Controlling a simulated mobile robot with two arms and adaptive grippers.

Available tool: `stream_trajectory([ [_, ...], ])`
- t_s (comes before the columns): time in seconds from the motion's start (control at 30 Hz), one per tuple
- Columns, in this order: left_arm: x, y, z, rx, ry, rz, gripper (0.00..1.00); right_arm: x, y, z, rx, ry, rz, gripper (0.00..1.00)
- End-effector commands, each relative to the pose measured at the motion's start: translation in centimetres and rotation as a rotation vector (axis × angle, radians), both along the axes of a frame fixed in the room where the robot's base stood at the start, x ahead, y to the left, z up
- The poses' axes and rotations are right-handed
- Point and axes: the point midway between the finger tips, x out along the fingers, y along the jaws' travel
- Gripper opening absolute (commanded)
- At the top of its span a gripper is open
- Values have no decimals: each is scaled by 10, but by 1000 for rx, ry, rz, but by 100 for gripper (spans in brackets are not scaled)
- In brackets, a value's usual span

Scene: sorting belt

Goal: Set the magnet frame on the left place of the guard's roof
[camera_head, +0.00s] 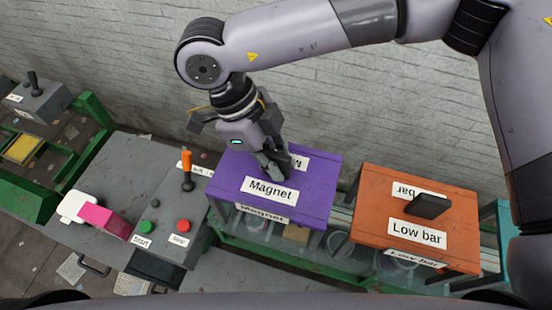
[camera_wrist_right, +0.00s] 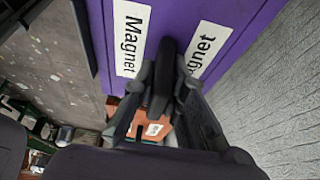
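The magnet frame (camera_head: 318,190) is a purple block with white "Magnet" labels, over the left part of the clear-walled guard (camera_head: 255,226) along the belt. It looks level; whether it touches the roof is hard to tell. My right gripper (camera_head: 268,168) comes down from above on the dark grip at the frame's top middle. In the right wrist view the frame (camera_wrist_right: 215,12) fills the top, and both fingers close on the dark grip (camera_wrist_right: 161,80). My left gripper is not in view.
The orange low bar frame (camera_head: 375,205), with a dark grip, is to the right. At left are a control box with a green button (camera_head: 146,227), a red button (camera_head: 183,226) and an orange-topped lever (camera_head: 187,170), plus a pink and white object (camera_head: 100,217). A wall (camera_head: 120,60) stands behind.

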Motion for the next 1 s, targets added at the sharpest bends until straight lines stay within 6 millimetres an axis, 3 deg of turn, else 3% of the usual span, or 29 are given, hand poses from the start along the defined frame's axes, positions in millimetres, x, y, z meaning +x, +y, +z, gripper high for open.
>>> stream_trajectory([
  [0.27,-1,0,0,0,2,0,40,0,0,1,0,0,-1,31],
  [0.67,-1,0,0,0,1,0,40,1,1,4,1,-2,-1,31],
  [0.77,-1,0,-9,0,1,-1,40,3,7,16,3,-5,-2,31],
  [1.0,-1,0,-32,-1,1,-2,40,9,27,64,3,-5,-2,31],
])
